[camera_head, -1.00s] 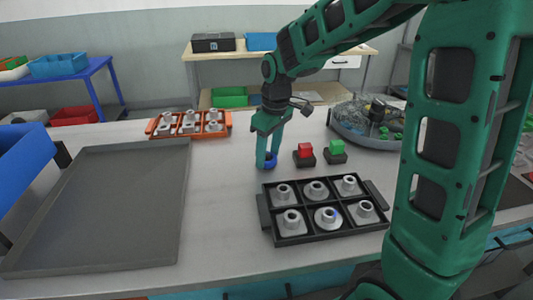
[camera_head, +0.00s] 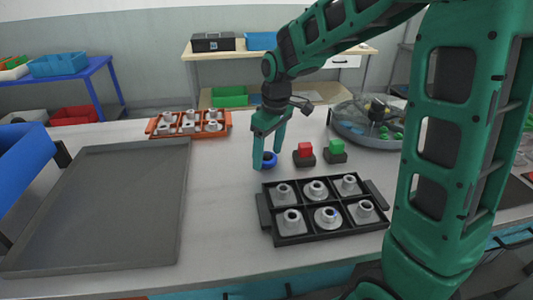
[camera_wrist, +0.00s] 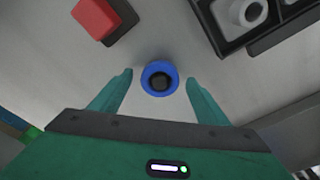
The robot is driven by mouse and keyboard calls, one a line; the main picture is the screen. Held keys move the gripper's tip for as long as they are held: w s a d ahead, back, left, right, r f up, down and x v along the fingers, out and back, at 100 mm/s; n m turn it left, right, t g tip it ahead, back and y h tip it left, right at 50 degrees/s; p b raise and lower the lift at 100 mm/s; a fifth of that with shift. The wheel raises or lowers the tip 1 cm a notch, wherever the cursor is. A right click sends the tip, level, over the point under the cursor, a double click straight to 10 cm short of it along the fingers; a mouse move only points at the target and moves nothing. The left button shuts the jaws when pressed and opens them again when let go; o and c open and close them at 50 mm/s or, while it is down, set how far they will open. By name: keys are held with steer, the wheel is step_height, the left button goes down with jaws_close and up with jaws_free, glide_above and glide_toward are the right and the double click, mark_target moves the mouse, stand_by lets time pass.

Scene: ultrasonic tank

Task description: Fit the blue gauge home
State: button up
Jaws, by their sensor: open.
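The blue gauge (camera_wrist: 174,79) is a blue ring with a dark centre, lying on the grey bench. In the head view the gauge (camera_head: 270,160) is partly hidden by my gripper (camera_head: 268,160). My gripper (camera_wrist: 159,77) is open, its fingertips on either side of the gauge with a gap to each in the wrist view. I cannot tell their exact height over the bench. A black tray (camera_head: 264,212) in front holds several grey flanged parts with round bosses. The tray corner (camera_wrist: 222,46) also shows in the wrist view.
A red block (camera_head: 304,150) and a green block (camera_head: 336,147) on dark bases stand right of the gripper. An orange rack (camera_head: 152,130) of grey parts stands behind left. A large empty grey tray (camera_head: 120,215) fills the left. A round basin (camera_head: 350,136) stands back right.

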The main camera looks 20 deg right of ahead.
step_height(320, 180, up, 10)
steer(key=shift+s+d+r, duration=0.2)
steer(key=shift+s+d, duration=0.15)
steer(key=shift+s, duration=0.1)
stand_by(0.4)
